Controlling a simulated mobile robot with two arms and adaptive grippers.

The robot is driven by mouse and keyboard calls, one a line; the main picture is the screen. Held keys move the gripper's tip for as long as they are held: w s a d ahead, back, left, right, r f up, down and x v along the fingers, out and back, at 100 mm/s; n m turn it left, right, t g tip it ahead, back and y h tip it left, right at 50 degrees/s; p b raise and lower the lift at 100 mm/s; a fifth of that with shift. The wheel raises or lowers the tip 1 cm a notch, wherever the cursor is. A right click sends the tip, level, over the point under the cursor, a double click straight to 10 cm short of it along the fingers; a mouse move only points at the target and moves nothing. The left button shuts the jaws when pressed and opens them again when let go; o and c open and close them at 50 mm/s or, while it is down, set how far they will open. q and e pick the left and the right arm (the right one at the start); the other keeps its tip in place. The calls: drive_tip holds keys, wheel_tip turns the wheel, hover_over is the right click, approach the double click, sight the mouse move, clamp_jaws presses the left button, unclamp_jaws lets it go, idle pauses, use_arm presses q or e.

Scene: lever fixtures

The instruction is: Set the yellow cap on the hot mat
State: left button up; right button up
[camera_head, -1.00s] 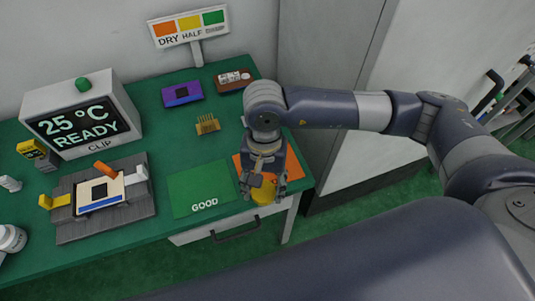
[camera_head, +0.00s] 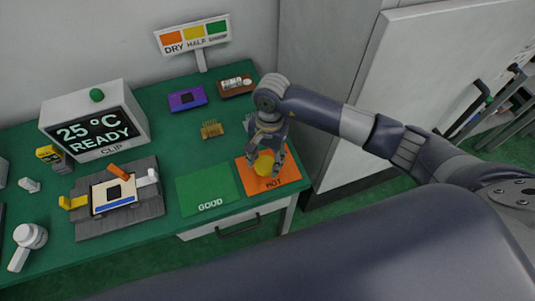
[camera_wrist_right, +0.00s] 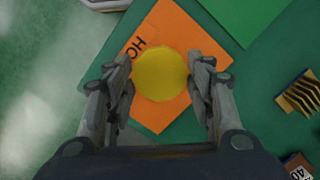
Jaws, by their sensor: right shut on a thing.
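The yellow cap (camera_head: 263,164) is a round disc between the fingers of my right gripper (camera_head: 265,155), which is shut on it. The right wrist view also shows the cap (camera_wrist_right: 160,75) between the fingertips. The orange hot mat (camera_head: 286,176) lies at the right end of the green table, its "HOT" label partly covered in the right wrist view (camera_wrist_right: 165,25). The cap is over the mat; whether it touches the mat I cannot tell. My left gripper is not in view.
The green "GOOD" mat (camera_head: 208,188) is left of the hot mat. A gold pin block (camera_head: 211,129), a purple module (camera_head: 187,99) and a brown module (camera_head: 236,86) lie behind. A clip fixture (camera_head: 110,205) and display box (camera_head: 95,120) stand left.

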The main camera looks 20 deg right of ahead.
sight(267, 160)
drive_tip(key=shift+w+d, duration=0.6)
drive_tip(key=shift+w, duration=0.3)
drive_tip(key=shift+f+p, duration=0.45)
drive_tip(key=shift+p, duration=0.15)
wheel_tip(267, 160, down, 2)
drive_tip(key=shift+w+f+p, duration=0.1)
drive_tip(key=shift+f+p, duration=0.05)
drive_tip(key=shift+p, duration=0.35)
drive_tip(key=shift+f, duration=0.3)
drive_tip(key=shift+f, duration=0.15)
drive_tip(key=o, duration=1.2)
